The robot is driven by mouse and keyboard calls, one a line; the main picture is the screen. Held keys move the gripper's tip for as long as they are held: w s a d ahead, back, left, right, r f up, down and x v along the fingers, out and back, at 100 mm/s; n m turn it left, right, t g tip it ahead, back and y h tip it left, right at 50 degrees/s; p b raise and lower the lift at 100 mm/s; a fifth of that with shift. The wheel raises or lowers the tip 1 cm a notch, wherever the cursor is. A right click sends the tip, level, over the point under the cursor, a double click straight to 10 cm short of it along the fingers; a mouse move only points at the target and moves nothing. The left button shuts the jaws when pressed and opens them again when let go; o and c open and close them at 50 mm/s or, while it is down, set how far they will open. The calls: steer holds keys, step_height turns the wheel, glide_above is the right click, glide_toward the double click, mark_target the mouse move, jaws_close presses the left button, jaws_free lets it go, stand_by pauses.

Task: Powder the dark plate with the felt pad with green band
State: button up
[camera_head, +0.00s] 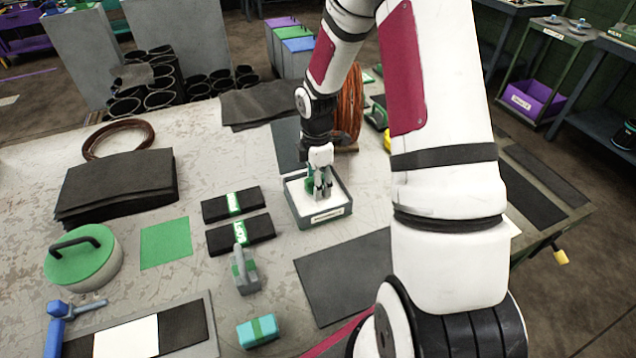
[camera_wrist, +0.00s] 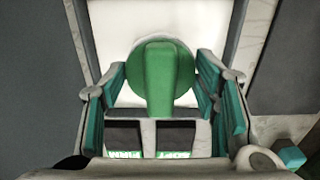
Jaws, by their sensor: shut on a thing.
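My gripper (camera_head: 318,190) points down into a grey open tray (camera_head: 325,216) with a white floor or filling. The wrist view (camera_wrist: 160,105) shows its fingers on either side of a green round pad with an upright green grip (camera_wrist: 160,75). It is shut on that grip, over the white surface. The pad's underside and any band are hidden, so I cannot tell whether it touches the white. A flat dark plate (camera_head: 345,275) lies on the table in front of the tray. Another dark sheet (camera_head: 288,145) lies behind it; my arm hides part of the area.
Two black labelled blocks (camera_head: 232,205) lie left of the tray. A grey handled tool (camera_head: 244,270) and a teal block with green band (camera_head: 259,331) stand nearer. A green-lidded round container (camera_head: 84,258) and stacked dark sheets (camera_head: 117,186) are at left. A cable reel (camera_head: 350,105) stands behind.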

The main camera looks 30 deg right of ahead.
steer(key=shift+r+p, duration=1.4)
steer(key=shift+r, duration=1.3)
steer(key=shift+s, duration=0.1)
